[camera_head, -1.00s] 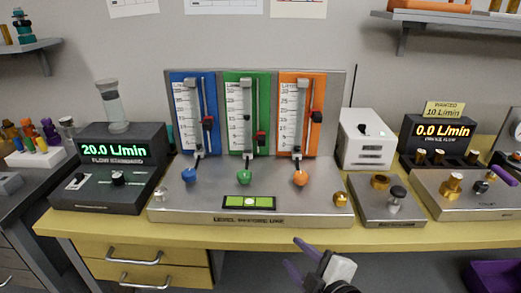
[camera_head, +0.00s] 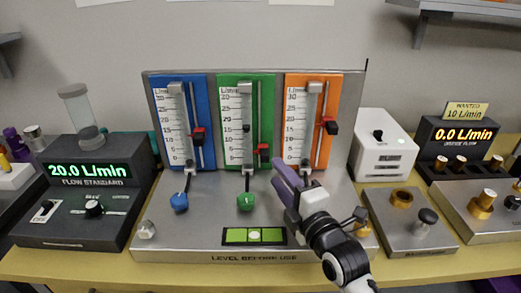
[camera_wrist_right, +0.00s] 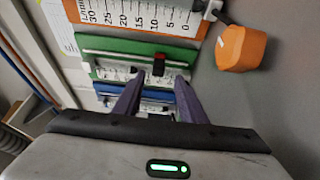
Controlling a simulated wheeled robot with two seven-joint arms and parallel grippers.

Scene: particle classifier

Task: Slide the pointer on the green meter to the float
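The green meter (camera_head: 233,107) stands in the middle of the metal panel, between a blue one and an orange one. Its red and dark pointer (camera_head: 264,152) sits low on the rail at the tube's right. A dark float (camera_head: 246,128) sits in the tube, higher than the pointer. My right gripper (camera_head: 292,167) is open and empty, below and right of the green pointer, apart from it. In the right wrist view the pointer (camera_wrist_right: 160,61) shows beyond and between the spread purple fingers (camera_wrist_right: 156,84). My left gripper is not in view.
The blue meter (camera_head: 164,104) and orange meter (camera_head: 294,97) carry their own pointers. A green knob (camera_head: 247,201), a blue knob (camera_head: 179,202) and an orange knob (camera_wrist_right: 243,48) are below the meters. A level (camera_head: 254,236) lies at the base front. A white box (camera_head: 382,143) stands right.

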